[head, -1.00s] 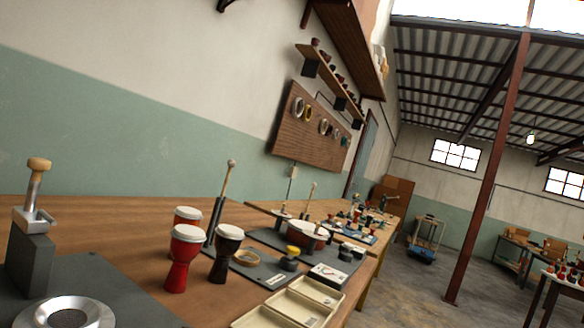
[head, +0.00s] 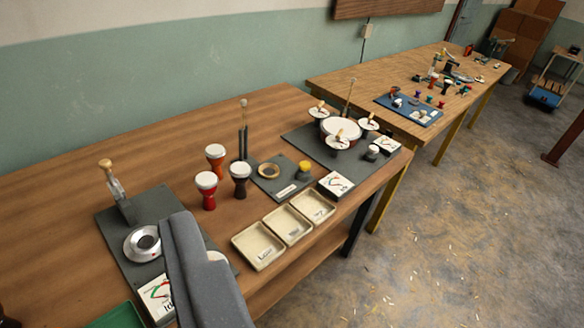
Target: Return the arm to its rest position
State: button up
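A grey padded shape, likely a link of my arm, rises from the bottom edge of the head view over the front of the near bench. My gripper's fingers do not show. Three small goblet drums with white heads stand upright on the wooden bench: an orange one (head: 215,158), a red one (head: 207,189) and a dark one (head: 240,179). Nothing is seen touching them.
A dark mat (head: 115,235) with a lever press (head: 118,190) and a silver ring dish (head: 142,243) lies at left. Cream trays (head: 258,246) line the front edge. A white-headed drum (head: 341,131) stands among gauges farther back. A second bench (head: 385,75) follows; the floor (head: 430,215) at right is open.

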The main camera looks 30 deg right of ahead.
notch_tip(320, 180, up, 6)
jog(key=p, duration=0.6)
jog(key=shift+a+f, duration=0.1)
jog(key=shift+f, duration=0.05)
dwell(0.6)
